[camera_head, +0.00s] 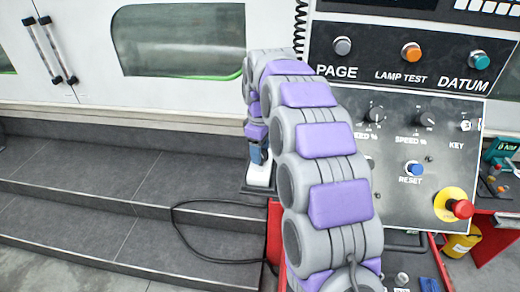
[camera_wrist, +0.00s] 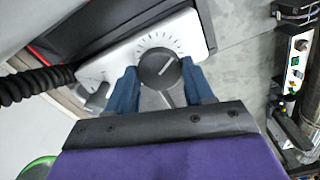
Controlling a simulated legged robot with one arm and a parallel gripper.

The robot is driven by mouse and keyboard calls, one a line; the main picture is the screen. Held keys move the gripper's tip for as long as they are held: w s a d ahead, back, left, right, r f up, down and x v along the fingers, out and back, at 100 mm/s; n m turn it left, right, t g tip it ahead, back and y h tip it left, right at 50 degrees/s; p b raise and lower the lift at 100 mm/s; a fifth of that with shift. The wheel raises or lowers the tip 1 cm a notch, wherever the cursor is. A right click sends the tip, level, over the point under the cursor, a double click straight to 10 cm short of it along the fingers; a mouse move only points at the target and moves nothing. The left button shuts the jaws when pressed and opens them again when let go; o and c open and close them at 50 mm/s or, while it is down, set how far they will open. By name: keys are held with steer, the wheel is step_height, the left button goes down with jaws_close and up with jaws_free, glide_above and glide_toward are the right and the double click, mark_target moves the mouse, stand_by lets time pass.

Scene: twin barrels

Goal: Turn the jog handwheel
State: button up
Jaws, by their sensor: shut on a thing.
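The jog handwheel (camera_wrist: 158,68) is a dark round knob with a light pointer line. It sits on a white panel (camera_wrist: 203,28) with a graduated scale around it in the wrist view. My gripper (camera_wrist: 160,82) has its blue fingers on either side of the handwheel, shut on it. In the head view my gripper (camera_head: 257,152) points down at a white pendant (camera_head: 259,175). The handwheel itself is hidden there.
A smaller grey knob (camera_wrist: 97,98) is beside the handwheel, and a black coiled cord (camera_wrist: 38,84) runs left. A control panel (camera_head: 400,180) with a red emergency button (camera_head: 460,208) stands right of my arm. Grey steps (camera_head: 90,195) lie left.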

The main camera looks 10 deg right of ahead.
steer(key=shift+m, duration=0.3)
steer(key=m, duration=0.3)
steer(key=shift+m, duration=0.3)
steer(key=m, duration=0.3)
steer(key=shift+m, duration=0.3)
steer(key=m, duration=0.3)
steer(key=shift+m, duration=0.3)
steer(key=m, duration=0.4)
steer(key=shift+m+p, duration=0.3)
steer(key=shift+p, duration=0.05)
steer(key=m, duration=0.5)
steer(key=shift+d+p, duration=0.1)
steer(key=shift+p, duration=0.25)
steer(key=m+p, duration=0.1)
steer(key=m, duration=0.5)
steer(key=shift+m, duration=0.3)
